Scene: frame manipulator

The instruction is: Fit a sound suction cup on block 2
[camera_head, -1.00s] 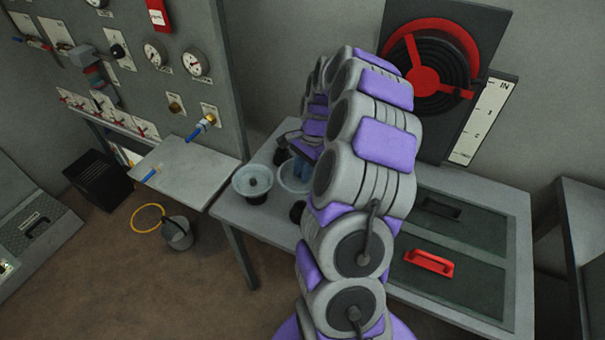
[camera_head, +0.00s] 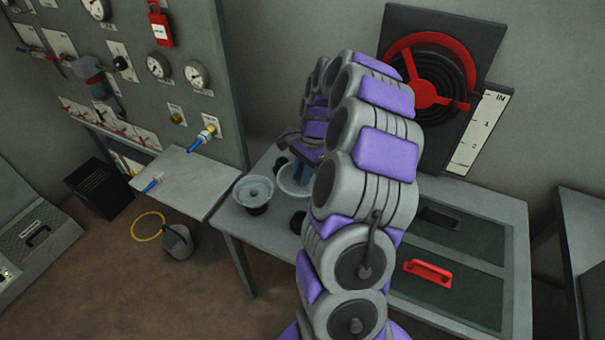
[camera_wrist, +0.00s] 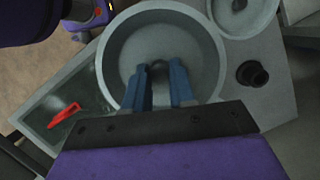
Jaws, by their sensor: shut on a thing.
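A pale round suction cup (camera_head: 293,188) is over the grey bench (camera_head: 255,228), below my gripper (camera_head: 302,164). In the wrist view the same cup (camera_wrist: 125,45) opens upward. The two blue fingers of my gripper (camera_wrist: 159,76) reach into it and are shut on the small dark stud at its middle. I cannot tell whether the cup rests on the bench or is lifted. A second pale cup (camera_head: 253,188) on a black base stands to its left; it is partly seen in the wrist view (camera_wrist: 240,12). I cannot make out block 2 or either cup's condition.
A small black fitting (camera_wrist: 252,74) stands on the bench. A red handle (camera_head: 428,271) lies on a dark panel at right. A red-wheeled unit (camera_head: 428,80) with a scale plate (camera_head: 479,132) is behind. A gauge panel (camera_head: 150,60) and side shelf (camera_head: 185,182) are left.

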